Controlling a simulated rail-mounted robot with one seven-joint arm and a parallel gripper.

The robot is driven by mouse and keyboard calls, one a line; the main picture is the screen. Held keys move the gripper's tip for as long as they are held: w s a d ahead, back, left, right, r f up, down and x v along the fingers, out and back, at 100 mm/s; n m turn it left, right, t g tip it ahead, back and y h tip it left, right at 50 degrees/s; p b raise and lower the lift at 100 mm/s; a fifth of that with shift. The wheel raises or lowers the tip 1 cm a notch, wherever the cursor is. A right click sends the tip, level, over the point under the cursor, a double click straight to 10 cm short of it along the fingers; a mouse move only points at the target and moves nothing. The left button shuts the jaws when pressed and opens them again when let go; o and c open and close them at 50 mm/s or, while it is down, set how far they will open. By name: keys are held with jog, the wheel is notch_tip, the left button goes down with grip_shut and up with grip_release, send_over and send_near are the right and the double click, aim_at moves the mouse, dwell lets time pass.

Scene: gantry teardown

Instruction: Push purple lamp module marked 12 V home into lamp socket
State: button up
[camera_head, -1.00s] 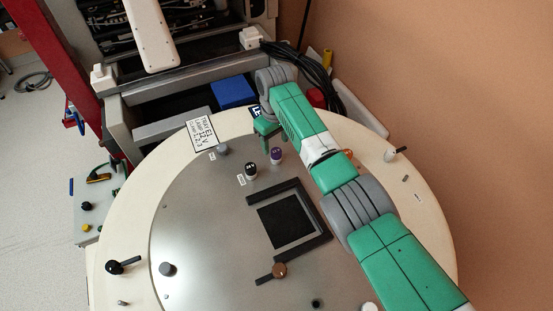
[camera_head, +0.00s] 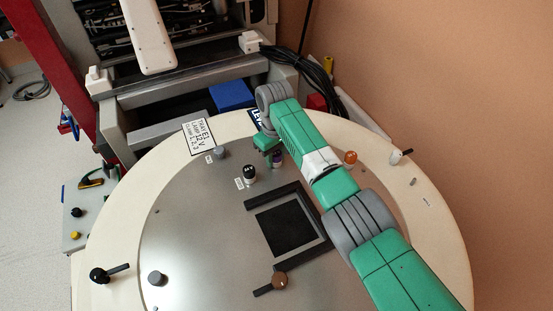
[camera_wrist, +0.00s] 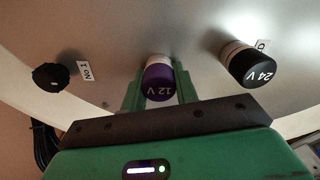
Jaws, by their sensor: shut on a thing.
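The purple lamp module (camera_wrist: 160,84) marked 12 V is in the wrist view, with a pale collar between its purple cap and the metal plate. My gripper (camera_wrist: 157,92) has one green finger on each side of it and is shut on it. In the head view the purple module (camera_head: 277,159) stands on the round plate, partly covered by my gripper (camera_head: 269,146). The lamp socket is hidden beneath the module, so I cannot tell how deep it sits.
A black module (camera_wrist: 255,66) marked 24 V stands to the right in the wrist view, a black knob (camera_wrist: 50,77) to the left. In the head view a square dark frame (camera_head: 325,254) lies on the plate. A printed sign (camera_head: 199,136) lies on the pale rim.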

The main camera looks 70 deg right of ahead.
jog(key=shift+r+p, duration=3.65)
jog(key=shift+r, duration=0.05)
jog(key=shift+f, duration=0.15)
jog(key=s+a+r+m+p, duration=0.1)
jog(key=s+a+m+p, duration=0.2)
jog(key=s+p, duration=0.7)
jog(key=s+a+m+p, duration=0.3)
jog(key=s+a+p, duration=0.1)
jog(key=s+p, duration=0.6)
jog(key=shift+s+a+r+p, duration=0.15)
jog(key=shift+a+r+p, duration=0.1)
jog(key=shift+r+p, duration=0.25)
jog(key=shift+f, duration=0.15)
jog(key=shift+f+b, duration=2)
jog(key=shift+f, duration=0.75)
jog(key=shift+f, duration=0.1)
